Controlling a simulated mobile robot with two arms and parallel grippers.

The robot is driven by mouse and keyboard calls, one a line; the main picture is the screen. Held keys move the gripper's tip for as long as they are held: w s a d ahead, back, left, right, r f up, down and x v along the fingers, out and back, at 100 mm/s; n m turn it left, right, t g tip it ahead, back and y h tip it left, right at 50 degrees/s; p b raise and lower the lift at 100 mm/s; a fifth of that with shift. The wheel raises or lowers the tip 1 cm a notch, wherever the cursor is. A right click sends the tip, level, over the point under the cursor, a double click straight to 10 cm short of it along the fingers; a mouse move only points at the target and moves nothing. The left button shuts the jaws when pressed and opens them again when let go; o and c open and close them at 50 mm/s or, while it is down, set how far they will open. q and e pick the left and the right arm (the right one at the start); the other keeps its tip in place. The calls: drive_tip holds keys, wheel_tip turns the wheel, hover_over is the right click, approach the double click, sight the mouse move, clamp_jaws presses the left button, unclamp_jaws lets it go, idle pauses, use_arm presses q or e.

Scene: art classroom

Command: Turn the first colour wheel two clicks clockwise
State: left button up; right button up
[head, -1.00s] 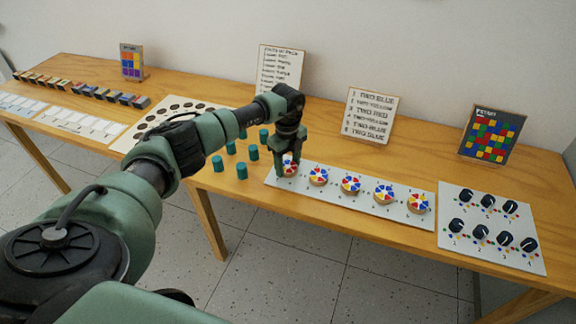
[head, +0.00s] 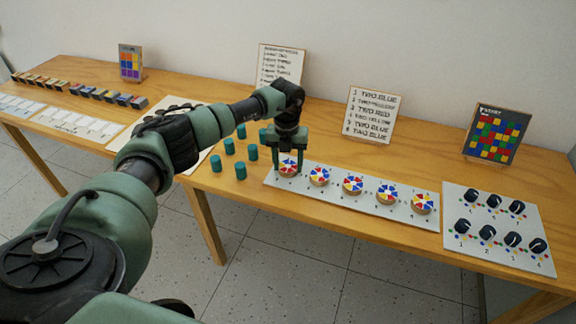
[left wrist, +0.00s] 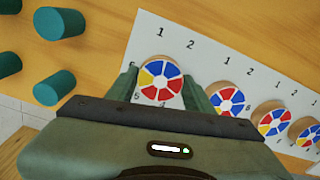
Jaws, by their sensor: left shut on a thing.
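The first colour wheel (head: 288,169), a round wooden disc with red, blue, yellow and white wedges, sits at the left end of a white strip (head: 328,197). My left gripper (head: 289,172) points down over it and is shut on its sides. In the left wrist view, the same wheel (left wrist: 161,84) lies between the two green fingers, with printed numbers around it. Several similar wheels follow along the strip, the second (head: 319,176) nearest. My right gripper is not in view.
Several teal pegs (head: 240,171) stand just left of the strip. A panel of black knobs (head: 497,257) lies to the right. A lettered card (head: 371,117) and a coloured-grid card (head: 494,135) stand behind. Bare wood lies behind the strip.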

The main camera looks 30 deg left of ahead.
sight(287, 166)
use_arm(q)
drive_tip(key=shift+m, duration=0.9)
drive_tip(key=o, duration=1.4)
wheel_tip(287, 166, up, 8)
drive_tip(key=shift+f+b, duration=0.1)
drive_tip(key=shift+b, duration=0.6)
